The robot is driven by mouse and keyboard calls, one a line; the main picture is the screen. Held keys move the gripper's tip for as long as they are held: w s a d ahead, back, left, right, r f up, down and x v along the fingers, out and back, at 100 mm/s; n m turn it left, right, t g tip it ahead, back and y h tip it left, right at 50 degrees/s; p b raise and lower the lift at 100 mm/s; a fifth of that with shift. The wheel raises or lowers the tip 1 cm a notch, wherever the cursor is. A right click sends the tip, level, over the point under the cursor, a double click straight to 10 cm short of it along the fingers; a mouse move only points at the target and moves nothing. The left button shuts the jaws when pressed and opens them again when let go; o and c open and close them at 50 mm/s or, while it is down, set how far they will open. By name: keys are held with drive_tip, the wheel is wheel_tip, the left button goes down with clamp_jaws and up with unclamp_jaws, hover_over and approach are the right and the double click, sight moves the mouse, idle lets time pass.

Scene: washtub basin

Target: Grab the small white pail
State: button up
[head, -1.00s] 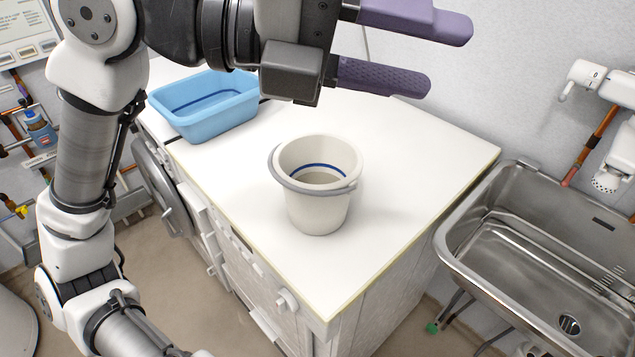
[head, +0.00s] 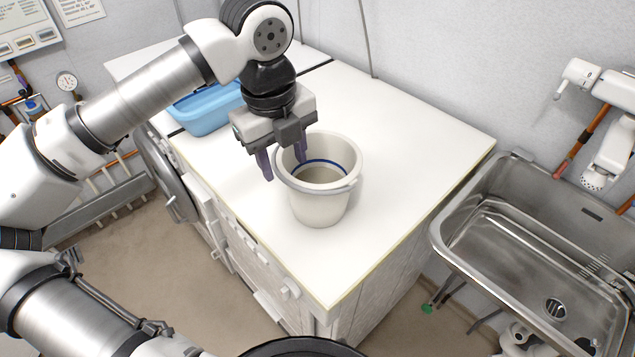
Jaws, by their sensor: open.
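The small white pail (head: 322,207) stands upright on the white countertop (head: 420,135), near its front corner. It has a grey handle lying around its rim and a blue line inside. My gripper (head: 283,170) points down at the pail's left rim, with its purple fingers open. One finger shows outside the pail on the left. The other finger overlaps the pail's opening in the picture; I cannot tell how deep it reaches or whether it touches the wall. The pail's upper left rim is partly hidden by the gripper.
A light blue basin (head: 205,112) sits on the counter behind my arm, partly hidden. A steel sink (head: 530,240) with a tap stands to the right, below the counter edge. The counter right of the pail is clear. Washing machine fronts face the left side.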

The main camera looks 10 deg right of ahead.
wheel_tip(320, 180, down, 6)
drive_tip(key=p, duration=0.2)
drive_tip(key=shift+w+f, duration=0.25)
drive_tip(key=shift+w, duration=0.05)
clamp_jaws()
drive_tip(key=shift+r, duration=0.1)
